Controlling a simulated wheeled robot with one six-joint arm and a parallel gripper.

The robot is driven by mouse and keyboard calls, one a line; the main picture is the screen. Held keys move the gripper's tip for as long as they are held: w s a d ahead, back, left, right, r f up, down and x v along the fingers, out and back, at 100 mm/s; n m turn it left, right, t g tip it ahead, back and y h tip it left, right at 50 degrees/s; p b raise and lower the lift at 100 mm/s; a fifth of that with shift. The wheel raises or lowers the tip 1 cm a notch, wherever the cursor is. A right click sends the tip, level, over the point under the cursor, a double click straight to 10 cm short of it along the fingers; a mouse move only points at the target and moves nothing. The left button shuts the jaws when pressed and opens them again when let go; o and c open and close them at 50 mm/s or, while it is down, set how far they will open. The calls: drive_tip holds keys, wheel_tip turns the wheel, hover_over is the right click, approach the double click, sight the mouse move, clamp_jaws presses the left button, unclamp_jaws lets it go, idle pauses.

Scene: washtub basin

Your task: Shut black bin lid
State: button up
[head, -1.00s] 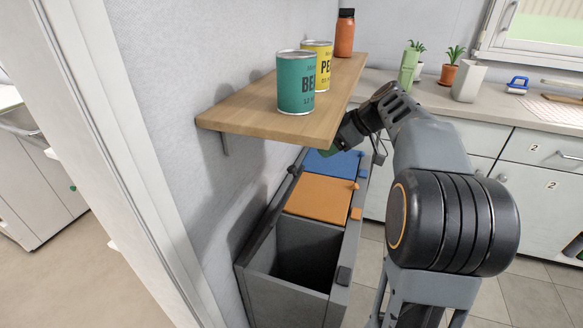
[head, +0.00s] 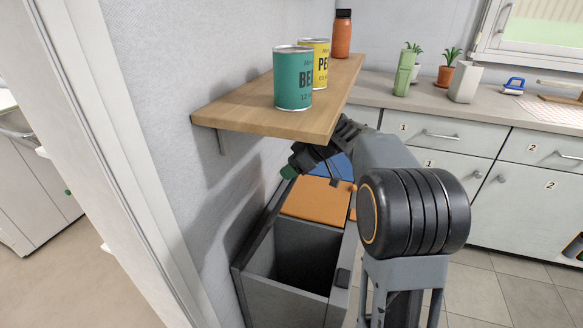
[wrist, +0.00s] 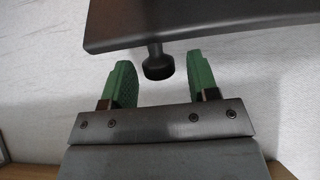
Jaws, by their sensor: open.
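The black bin is the nearest compartment (head: 305,262) of a grey bin unit, and its dark inside shows. Its dark lid (head: 264,222) stands raised along the wall, seen nearly edge-on. In the wrist view the lid (wrist: 215,22) is a dark panel across the top, with a black knob (wrist: 158,66) sticking out from its edge. My gripper (head: 290,172) is at the raised lid's far upper end, below the shelf. In the wrist view my gripper (wrist: 160,80) is open, with green fingers left and right of the knob and gaps on both sides.
An orange lid (head: 316,199) and a blue lid (head: 338,163) lie shut behind the open compartment. A wooden shelf (head: 240,112) holding a green can (head: 292,80), yellow can (head: 321,62) and orange bottle (head: 343,35) overhangs my gripper. The wall is close on the left.

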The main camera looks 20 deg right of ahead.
clamp_jaws()
idle(0.6)
